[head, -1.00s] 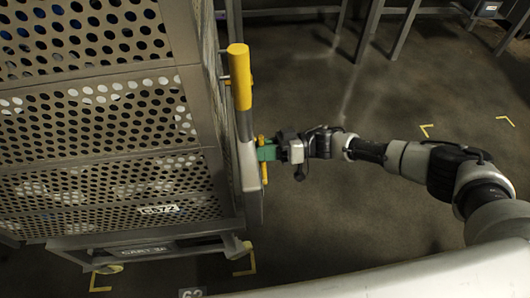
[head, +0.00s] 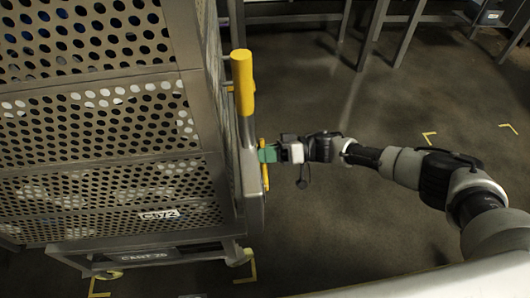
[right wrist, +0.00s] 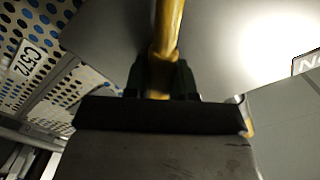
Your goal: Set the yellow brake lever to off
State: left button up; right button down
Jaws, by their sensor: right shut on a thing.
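The yellow brake lever (head: 264,173) is a thin upright bar on the right side of the perforated metal cart (head: 208,165). My right gripper (head: 266,154) reaches it from the right and is shut on it. In the right wrist view the lever (right wrist: 168,35) runs up from between the dark fingers of my right gripper (right wrist: 160,82). The fingers hide the part of the lever they hold. My left gripper is not in view.
A thick yellow handle (head: 242,84) stands on the cart's edge above the lever. A label (head: 160,215) reading C572 is on the cart's side. Open dark floor (head: 360,240) with yellow corner marks lies to the right. Metal legs (head: 375,35) of a frame stand behind.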

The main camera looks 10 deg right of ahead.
jog(key=c, duration=0.9)
grip_release()
jog(key=shift+w, duration=0.1)
jog(key=d+b, duration=0.1)
jog(key=d, duration=1)
jog(key=shift+a+f, duration=0.1)
